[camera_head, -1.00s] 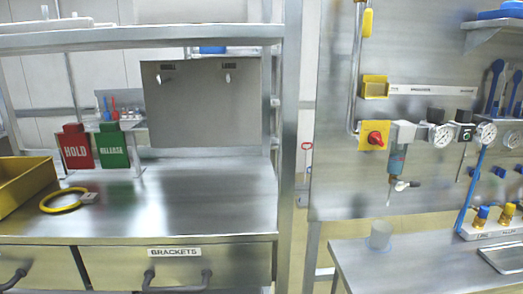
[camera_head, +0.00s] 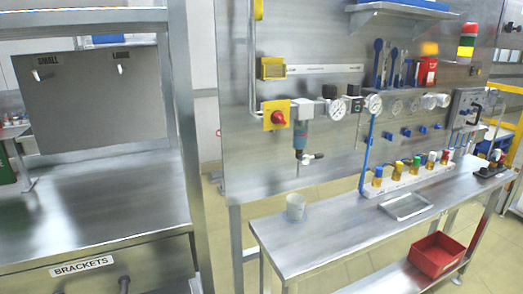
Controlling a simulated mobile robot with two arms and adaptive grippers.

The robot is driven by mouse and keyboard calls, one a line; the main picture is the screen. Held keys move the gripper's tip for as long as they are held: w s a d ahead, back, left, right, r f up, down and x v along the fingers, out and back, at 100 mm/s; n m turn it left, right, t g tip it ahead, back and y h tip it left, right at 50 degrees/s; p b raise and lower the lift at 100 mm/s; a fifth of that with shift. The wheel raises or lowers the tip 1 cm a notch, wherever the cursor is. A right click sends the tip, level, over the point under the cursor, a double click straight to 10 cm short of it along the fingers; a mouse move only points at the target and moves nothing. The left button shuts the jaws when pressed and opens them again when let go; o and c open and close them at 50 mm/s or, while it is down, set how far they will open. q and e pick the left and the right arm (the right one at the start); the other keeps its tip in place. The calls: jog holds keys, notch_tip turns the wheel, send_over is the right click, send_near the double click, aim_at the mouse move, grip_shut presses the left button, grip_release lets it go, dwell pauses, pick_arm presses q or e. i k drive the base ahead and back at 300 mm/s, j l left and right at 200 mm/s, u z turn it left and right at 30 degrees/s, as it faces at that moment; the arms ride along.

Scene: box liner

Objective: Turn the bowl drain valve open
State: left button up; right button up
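A filter unit with a blue-grey bowl (camera_head: 300,135) hangs on the steel back panel, right of a yellow plate with a red rotary knob (camera_head: 278,118). Under the bowl sits the small metal drain valve (camera_head: 303,158). Its short lever points to the right, and a thin outlet tube hangs straight down below it. The lever is too small to tell open from closed. A translucent cup (camera_head: 296,207) stands on the bench below the outlet tube. Neither of my grippers is in view.
The steel bench (camera_head: 340,233) is bare around the cup. A shallow metal tray (camera_head: 406,206) and a rack of colour-topped fittings (camera_head: 412,181) stand further right. A steel shelf post (camera_head: 186,130) rises left of the panel. A red bin (camera_head: 436,256) is low at right.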

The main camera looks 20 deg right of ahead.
aim_at(305, 159)
jog(key=l+u, duration=0.15)
jog(key=l, duration=0.6)
jog(key=l+u, duration=0.15)
jog(key=l, duration=0.55)
jog(key=k+l+u, duration=0.2)
jog(key=l, duration=0.55)
